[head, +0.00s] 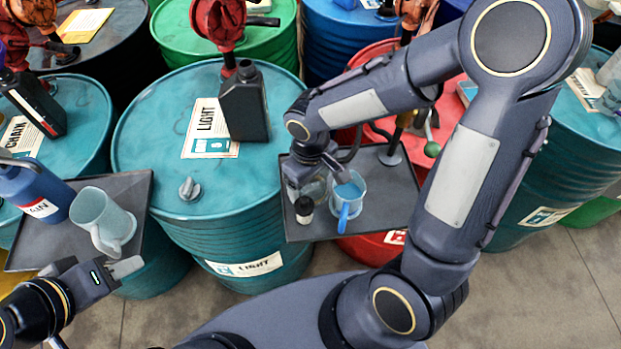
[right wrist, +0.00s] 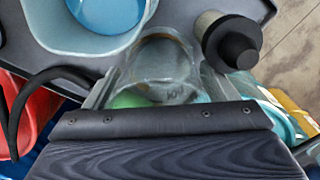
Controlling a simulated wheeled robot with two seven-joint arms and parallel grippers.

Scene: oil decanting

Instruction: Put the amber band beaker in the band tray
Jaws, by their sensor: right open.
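A clear glass beaker (right wrist: 165,65) stands between the jaws of my right gripper (right wrist: 158,88) in the right wrist view. The jaws are open with a finger on each side of it. In the head view the beaker (head: 314,186) is mostly hidden under my right gripper, on the dark right tray (head: 385,215). My left gripper (head: 94,263) looks open and empty, just in front of the left tray (head: 135,190).
A blue-handled jug (head: 347,198) with blue liquid and a black-capped bottle (head: 304,209) stand close beside the beaker. The left tray holds a frosted jug (head: 98,220) and a blue can (head: 35,190). A black bottle (head: 244,103) stands on the teal drum (head: 150,125) between the trays.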

